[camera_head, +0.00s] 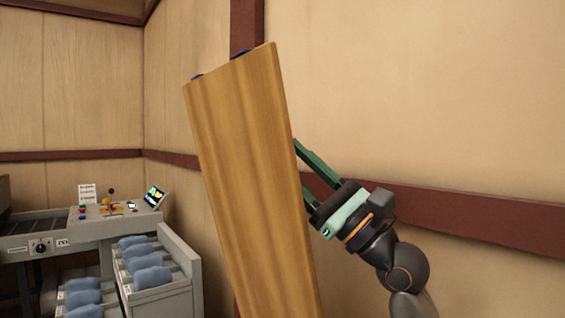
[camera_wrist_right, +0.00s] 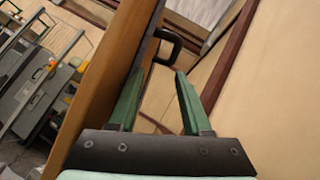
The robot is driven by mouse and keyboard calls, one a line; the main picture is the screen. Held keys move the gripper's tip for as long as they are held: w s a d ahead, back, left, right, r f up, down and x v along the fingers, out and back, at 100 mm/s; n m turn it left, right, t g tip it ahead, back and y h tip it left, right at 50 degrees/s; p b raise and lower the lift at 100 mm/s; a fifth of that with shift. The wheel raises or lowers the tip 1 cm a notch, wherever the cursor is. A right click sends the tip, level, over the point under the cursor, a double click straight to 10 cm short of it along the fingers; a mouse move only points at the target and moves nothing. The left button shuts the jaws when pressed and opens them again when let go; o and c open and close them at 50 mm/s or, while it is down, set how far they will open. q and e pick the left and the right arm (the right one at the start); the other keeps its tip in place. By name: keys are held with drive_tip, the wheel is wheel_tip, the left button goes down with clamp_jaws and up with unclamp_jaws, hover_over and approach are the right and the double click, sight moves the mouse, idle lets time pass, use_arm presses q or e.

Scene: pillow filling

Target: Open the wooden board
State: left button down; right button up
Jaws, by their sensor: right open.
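The wooden board (camera_head: 240,160) stands tall and slightly tilted in the middle of the head view. In the right wrist view the board (camera_wrist_right: 105,60) runs along the left side. My right gripper (camera_head: 300,165) is at the board's right edge, one finger partly hidden behind it. In the right wrist view my right gripper (camera_wrist_right: 163,68) is open with nothing between its green fingers. A black looped handle (camera_wrist_right: 176,45) shows just beyond the fingertips, close to the board's face; I cannot tell if they touch it. My left gripper is not in view.
A grey machine with a control panel (camera_head: 120,207) stands at the lower left. Beside it a grey rack (camera_head: 190,262) holds several blue rolled items. A beige wall (camera_head: 430,90) with a dark red rail (camera_head: 480,217) stands behind my right arm.

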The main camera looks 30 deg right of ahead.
use_arm(q)
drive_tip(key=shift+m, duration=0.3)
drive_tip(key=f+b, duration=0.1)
drive_tip(key=b, duration=0.1)
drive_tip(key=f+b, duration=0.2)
drive_tip(key=b, duration=0.1)
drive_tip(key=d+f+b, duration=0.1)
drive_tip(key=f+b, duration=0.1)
drive_tip(key=b, duration=0.1)
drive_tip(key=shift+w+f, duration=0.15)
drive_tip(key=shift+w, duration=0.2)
use_arm(e)
drive_tip(key=v, duration=1)
drive_tip(key=shift+a, duration=0.2)
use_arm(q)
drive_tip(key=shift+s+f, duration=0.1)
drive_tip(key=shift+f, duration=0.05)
